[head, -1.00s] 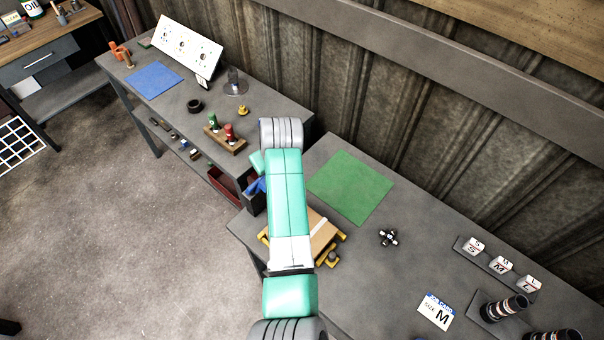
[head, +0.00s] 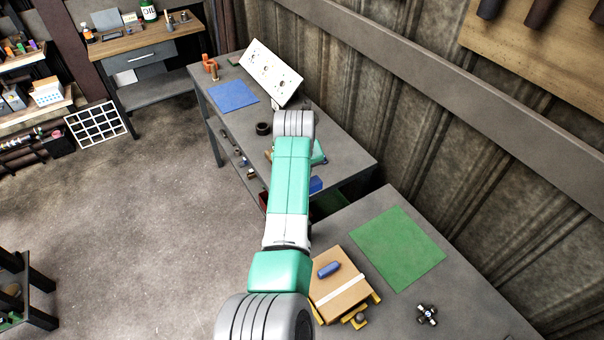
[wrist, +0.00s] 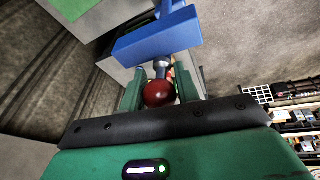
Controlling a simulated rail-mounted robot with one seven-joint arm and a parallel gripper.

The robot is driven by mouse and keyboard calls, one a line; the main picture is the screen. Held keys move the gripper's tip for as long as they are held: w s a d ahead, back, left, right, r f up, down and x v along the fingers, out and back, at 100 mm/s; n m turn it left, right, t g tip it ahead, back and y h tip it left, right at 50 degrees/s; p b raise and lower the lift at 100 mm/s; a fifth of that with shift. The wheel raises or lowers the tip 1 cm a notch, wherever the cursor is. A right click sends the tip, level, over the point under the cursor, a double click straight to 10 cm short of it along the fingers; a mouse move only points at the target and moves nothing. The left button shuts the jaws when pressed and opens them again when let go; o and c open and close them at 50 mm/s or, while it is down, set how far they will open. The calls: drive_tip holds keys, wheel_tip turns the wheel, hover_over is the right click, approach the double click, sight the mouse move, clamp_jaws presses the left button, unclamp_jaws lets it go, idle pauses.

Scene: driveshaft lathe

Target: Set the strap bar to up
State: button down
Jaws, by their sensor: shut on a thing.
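My gripper (wrist: 158,90) shows in the wrist view with its two green fingers on either side of a dark red ball knob (wrist: 158,95). It is shut on this knob. The knob sits on a short grey stem that runs to a blue block (wrist: 155,42) at a grey bench corner. This looks like the strap bar's handle, but the bar itself is not clearly shown. In the head view a blue part (head: 315,185) shows beside my arm at the near end of the far bench. My forearm hides most of the gripper and the knob there.
A cardboard box (head: 325,287) with a white strap and a blue cylinder (head: 329,269) on top stands on the near bench.

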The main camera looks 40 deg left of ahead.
drive_tip(key=shift+w+d, duration=0.1)
drive_tip(key=c, duration=1.1)
unclamp_jaws()
drive_tip(key=shift+o, duration=0.2)
drive_tip(key=v, duration=0.7)
drive_tip(key=shift+r, duration=0.4)
drive_tip(key=shift+d, duration=0.1)
